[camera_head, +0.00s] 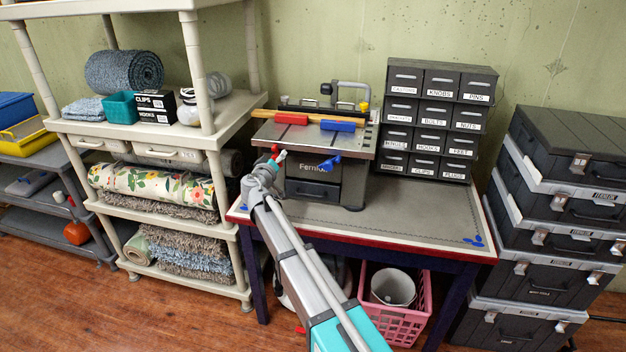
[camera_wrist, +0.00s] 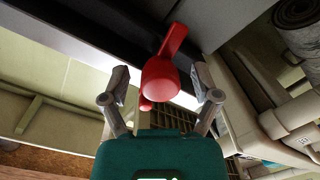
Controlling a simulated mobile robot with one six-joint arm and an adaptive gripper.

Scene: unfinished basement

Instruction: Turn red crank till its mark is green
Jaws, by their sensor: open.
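The red crank (camera_wrist: 160,78) shows large in the wrist view, its rounded knob between my open fingers and its arm slanting to the upper right. In the head view a small red part of the crank (camera_head: 275,149) shows at the left side of the grey Fernlo-labelled machine (camera_head: 330,190), mostly hidden by my gripper (camera_head: 271,164). In the wrist view my gripper (camera_wrist: 160,88) is open, with a finger on each side of the knob; I see gaps and no clear contact. I cannot make out the crank's mark or its colour.
The machine stands on a workbench (camera_head: 420,215). A blue crank (camera_head: 331,162) is on its front; red (camera_head: 291,118) and blue (camera_head: 338,125) blocks are on top. Labelled drawers (camera_head: 437,110) stand behind right. A shelf (camera_head: 225,135) is close on the left. The bench's front right is clear.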

